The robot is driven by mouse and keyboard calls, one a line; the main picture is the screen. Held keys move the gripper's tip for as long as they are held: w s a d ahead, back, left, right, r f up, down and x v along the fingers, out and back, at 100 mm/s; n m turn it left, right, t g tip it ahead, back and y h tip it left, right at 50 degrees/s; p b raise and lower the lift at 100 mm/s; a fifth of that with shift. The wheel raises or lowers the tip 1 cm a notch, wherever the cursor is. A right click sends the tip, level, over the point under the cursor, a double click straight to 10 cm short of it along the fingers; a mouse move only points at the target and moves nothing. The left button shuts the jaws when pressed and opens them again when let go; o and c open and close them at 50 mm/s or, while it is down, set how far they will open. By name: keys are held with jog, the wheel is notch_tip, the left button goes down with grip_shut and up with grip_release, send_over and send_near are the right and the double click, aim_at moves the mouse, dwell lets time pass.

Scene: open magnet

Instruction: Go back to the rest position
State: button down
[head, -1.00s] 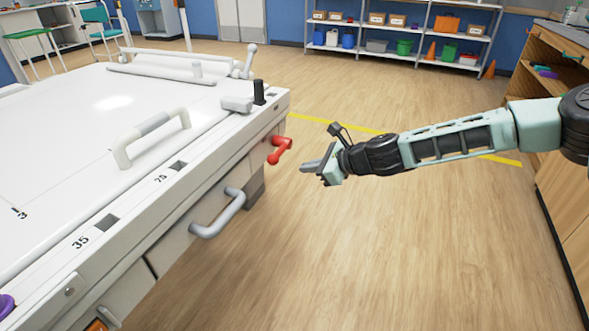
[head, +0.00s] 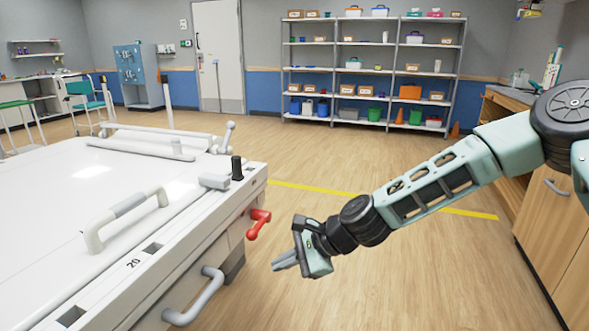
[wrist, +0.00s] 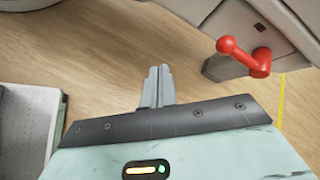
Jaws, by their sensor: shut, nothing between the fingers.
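My gripper (head: 284,262) is shut and empty, held out over the open floor to the right of the white machine (head: 60,200). In the head view it points left and slightly down. The wrist view shows its closed fingers (wrist: 157,86) with only wooden floor beyond them. A red lever handle (head: 258,222) on the machine's side is to the left of and above the gripper in the head view, apart from it. The red lever also shows at the upper right of the wrist view (wrist: 244,57).
A grey pull handle (head: 203,298) sticks out of the machine's side. A white loop handle (head: 125,215) stands on its top. A wooden cabinet (head: 548,225) stands at the right. Shelves (head: 370,75) stand at the back. The floor between (head: 400,285) is clear.

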jog(key=s+d+r+n+g+h, duration=0.1)
jog(key=s+n+h, duration=0.1)
jog(key=s+n, duration=0.4)
jog(key=s+d+r+n+g+h, duration=0.2)
jog(key=s+n, duration=0.3)
jog(key=s, duration=0.3)
jog(key=s+d+r+n+h, duration=0.6)
jog(key=s+d+n, duration=0.4)
jog(key=s+d, duration=0.4)
notch_tip(320, 180, up, 18)
jog(key=p, duration=1.6)
jog(key=shift+s+a+f+t+y+p, duration=0.2)
jog(key=shift+s+a+t+y+p, duration=0.1)
jog(key=shift+s+t, duration=0.1)
